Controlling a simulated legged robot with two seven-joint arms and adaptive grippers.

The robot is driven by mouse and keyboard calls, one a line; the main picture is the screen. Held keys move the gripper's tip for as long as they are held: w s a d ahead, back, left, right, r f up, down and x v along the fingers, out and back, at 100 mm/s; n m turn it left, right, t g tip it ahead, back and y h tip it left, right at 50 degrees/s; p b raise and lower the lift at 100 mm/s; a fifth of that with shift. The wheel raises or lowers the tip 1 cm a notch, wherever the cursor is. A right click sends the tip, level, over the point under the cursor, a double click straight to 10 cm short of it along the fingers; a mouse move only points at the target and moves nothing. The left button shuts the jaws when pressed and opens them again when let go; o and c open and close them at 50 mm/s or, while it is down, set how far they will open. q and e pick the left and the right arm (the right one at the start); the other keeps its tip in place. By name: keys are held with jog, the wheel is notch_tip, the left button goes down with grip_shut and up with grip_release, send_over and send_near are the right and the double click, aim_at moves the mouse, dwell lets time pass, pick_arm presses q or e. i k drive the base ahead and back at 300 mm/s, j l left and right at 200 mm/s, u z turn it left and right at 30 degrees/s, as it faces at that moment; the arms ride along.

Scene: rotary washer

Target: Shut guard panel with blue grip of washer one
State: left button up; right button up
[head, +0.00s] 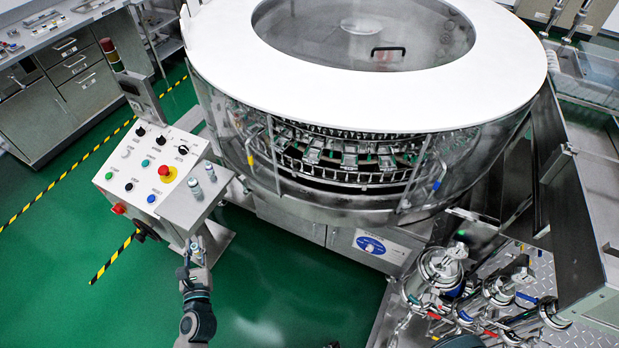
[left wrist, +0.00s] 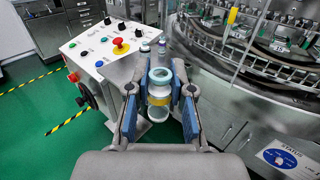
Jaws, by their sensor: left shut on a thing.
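The washer (head: 400,100) is a large round machine with a white ring top and clear guard panels around its side. The blue grip (head: 437,186) is on the guard panel (head: 418,175) at its front right; I cannot tell how far that panel stands open. A yellow grip (head: 249,157) is on the front left panel and also shows in the left wrist view (left wrist: 232,16). My left gripper (head: 196,252) is low beside the control console, well left of the blue grip. My right gripper is not seen.
The control console (head: 150,170) with buttons and a red emergency stop stands left of the washer, with two small cylinders (head: 203,180) on its ledge. Steel pipes and valves (head: 450,280) crowd the lower right. The green floor (head: 290,285) before the washer is clear.

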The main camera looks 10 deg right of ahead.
aim_at(312, 155)
jog(key=k+z, duration=0.15)
jog(key=z, duration=0.3)
jog(key=k+z, duration=0.15)
jog(key=z, duration=0.25)
jog(key=k+l+z, duration=0.1)
jog(key=z, duration=0.35)
jog(key=i+j+z, duration=0.15)
jog(key=j+z, duration=0.2)
jog(key=j, duration=0.15)
jog(key=i+j+z, duration=0.15)
jog(key=j+z, duration=0.25)
jog(key=j, duration=0.15)
jog(key=j+z, duration=0.35)
jog(key=j, duration=0.95)
